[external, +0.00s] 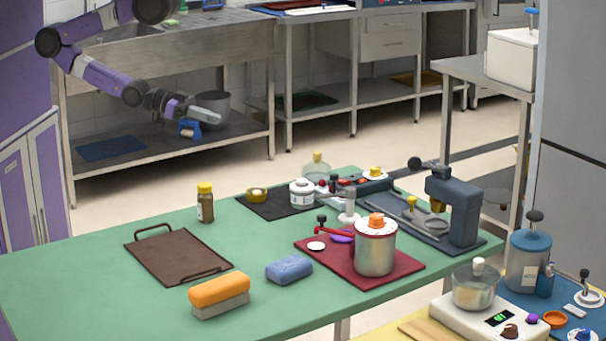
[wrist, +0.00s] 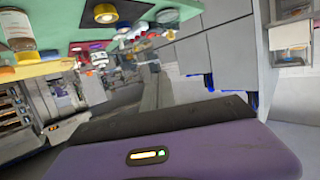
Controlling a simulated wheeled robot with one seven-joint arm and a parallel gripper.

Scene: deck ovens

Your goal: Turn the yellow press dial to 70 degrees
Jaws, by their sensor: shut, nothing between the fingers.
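A dark blue-grey press (external: 462,212) stands at the right end of the green table in the external view. My gripper (external: 213,119) is shut and empty, raised in the air beyond the table's far edge at upper left, well away from the press. In the wrist view the press cannot be made out clearly.
The green table (external: 75,285) holds a brown tray (external: 178,256), a yellow-capped jar (external: 206,203), an orange sponge block (external: 219,292), a blue sponge (external: 289,269) and a metal pot (external: 376,252) on a red board. A steel counter (external: 165,60) stands behind my arm.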

